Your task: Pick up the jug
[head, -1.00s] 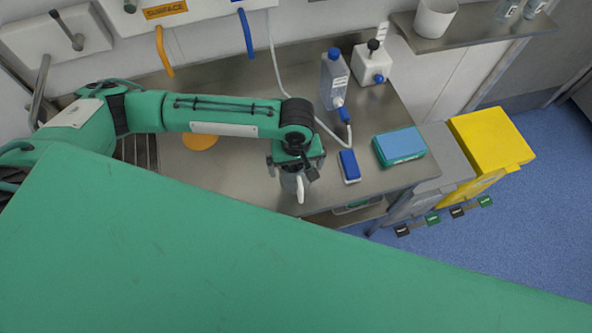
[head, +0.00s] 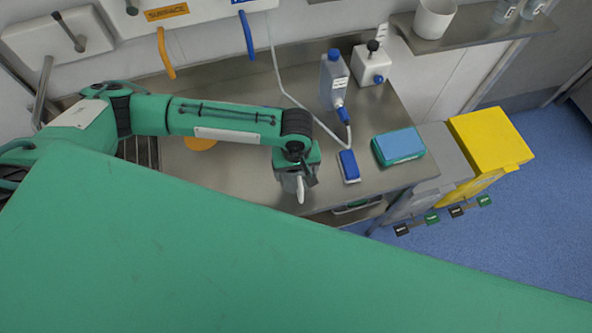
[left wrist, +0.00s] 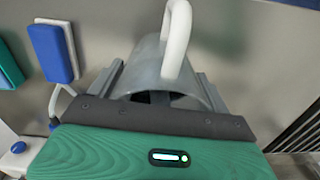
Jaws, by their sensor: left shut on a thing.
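The jug (left wrist: 152,68) is a grey, see-through vessel with a white loop handle (left wrist: 177,38) in the left wrist view. In the head view its white handle (head: 301,190) shows below my left gripper (head: 293,178), over the front part of the steel worktop. In the left wrist view the grey fingers of my left gripper (left wrist: 160,80) lie on both sides of the jug and are shut on it. My gripper hides much of the jug from the head view. Whether the jug's base touches the worktop cannot be told. My right gripper is not in view.
Right of the jug on the worktop (head: 240,165) lie a blue-and-white brush or block (head: 348,166) and a blue-green box (head: 398,146). A clear bottle (head: 334,80) with a tube stands behind. An orange disc (head: 200,143) lies left. A yellow bin (head: 490,140) stands right.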

